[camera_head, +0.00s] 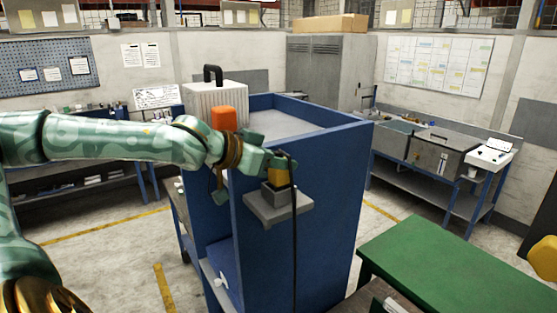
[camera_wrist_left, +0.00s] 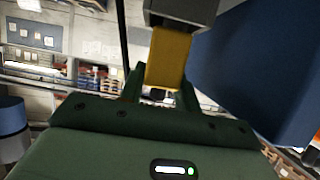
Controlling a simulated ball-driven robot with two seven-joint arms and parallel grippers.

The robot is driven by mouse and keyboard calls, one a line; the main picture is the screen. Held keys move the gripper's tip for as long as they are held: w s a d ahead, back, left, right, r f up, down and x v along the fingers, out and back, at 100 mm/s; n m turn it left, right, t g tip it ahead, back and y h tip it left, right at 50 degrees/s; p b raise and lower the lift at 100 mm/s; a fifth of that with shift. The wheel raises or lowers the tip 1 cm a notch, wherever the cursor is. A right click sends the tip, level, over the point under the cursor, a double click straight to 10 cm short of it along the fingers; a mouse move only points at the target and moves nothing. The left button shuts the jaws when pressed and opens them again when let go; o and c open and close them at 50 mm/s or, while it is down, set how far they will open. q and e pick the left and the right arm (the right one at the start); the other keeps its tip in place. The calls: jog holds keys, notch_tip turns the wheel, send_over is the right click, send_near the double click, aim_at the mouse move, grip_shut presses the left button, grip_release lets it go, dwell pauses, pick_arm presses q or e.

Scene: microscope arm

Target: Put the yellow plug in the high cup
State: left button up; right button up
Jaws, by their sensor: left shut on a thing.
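The yellow plug (camera_head: 279,178) is in my left gripper (camera_head: 281,163), which is shut on it. The plug is directly above the grey cup (camera_head: 275,194), which stands on a small grey shelf (camera_head: 278,208) on the front of the blue cabinet. The plug's lower end appears to meet the cup; I cannot tell how far inside it is. In the left wrist view the yellow plug (camera_wrist_left: 167,58) sits between my fingers (camera_wrist_left: 160,85), with a grey block (camera_wrist_left: 185,12) at its far end. A black cable (camera_head: 295,240) hangs down in front of the shelf. My right gripper is not in view.
The blue cabinet (camera_head: 315,180) stands close behind the shelf. A ribbed white case (camera_head: 215,98) and an orange object (camera_head: 223,119) are at its top left. A green table (camera_head: 440,260) is at the lower right. Workbenches line the walls.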

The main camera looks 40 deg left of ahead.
pick_arm(q)
jog(key=shift+w+a+f, duration=0.1)
jog(key=shift+f, duration=0.1)
jog(key=o, duration=0.6)
jog(key=shift+d+f, duration=0.1)
jog(key=shift+d, duration=0.1)
jog(key=o, duration=0.4)
jog(key=shift+a, duration=0.1)
